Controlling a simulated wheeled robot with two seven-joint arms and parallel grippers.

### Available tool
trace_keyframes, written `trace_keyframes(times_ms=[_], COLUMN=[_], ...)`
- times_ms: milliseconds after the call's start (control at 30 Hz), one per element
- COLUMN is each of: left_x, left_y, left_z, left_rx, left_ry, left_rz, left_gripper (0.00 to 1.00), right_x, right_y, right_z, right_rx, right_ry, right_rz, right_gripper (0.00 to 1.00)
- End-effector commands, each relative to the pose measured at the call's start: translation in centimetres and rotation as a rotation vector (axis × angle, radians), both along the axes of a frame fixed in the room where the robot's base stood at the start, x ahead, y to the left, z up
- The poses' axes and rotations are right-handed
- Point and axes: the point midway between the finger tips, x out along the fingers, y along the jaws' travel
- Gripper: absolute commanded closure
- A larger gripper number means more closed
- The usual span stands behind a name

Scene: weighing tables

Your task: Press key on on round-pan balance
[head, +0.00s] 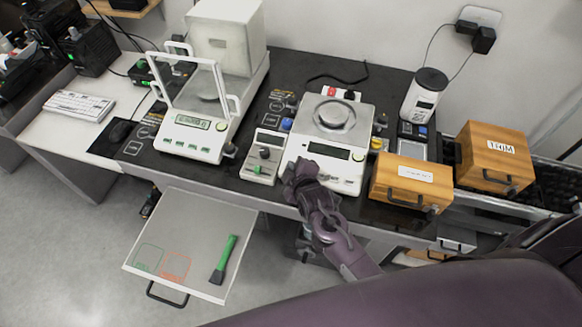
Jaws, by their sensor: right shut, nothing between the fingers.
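The round-pan balance (357,135) is white and stands on the dark table in the middle of the head view. Its round metal pan (334,114) is empty. Its display (328,151) looks dark with no readable digits. My right gripper (293,183) is shut and empty at the front left corner of the balance, just below the display. It hides part of the front panel there, and I cannot make out the on key or tell whether the fingers touch the panel. My left gripper is not in view.
A balance with a glass draft shield (190,135) is farther left. Wooden boxes (408,172) (495,150) stand at the right. An open drawer (205,225) juts out at the front left.

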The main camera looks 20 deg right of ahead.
Motion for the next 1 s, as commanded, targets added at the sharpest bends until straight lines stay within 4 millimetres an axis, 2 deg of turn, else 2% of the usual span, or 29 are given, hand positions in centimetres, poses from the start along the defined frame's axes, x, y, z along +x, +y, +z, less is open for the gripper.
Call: trace_keyframes(times_ms=[1000], left_x=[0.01], left_y=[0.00], left_z=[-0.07], left_rx=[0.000], left_ry=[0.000], left_rz=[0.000], left_gripper=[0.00], right_x=[0.12], right_y=[-0.12], right_z=[-0.65], right_rx=[0.000], right_ry=[0.001], right_rz=[0.000], right_gripper=[1.00])
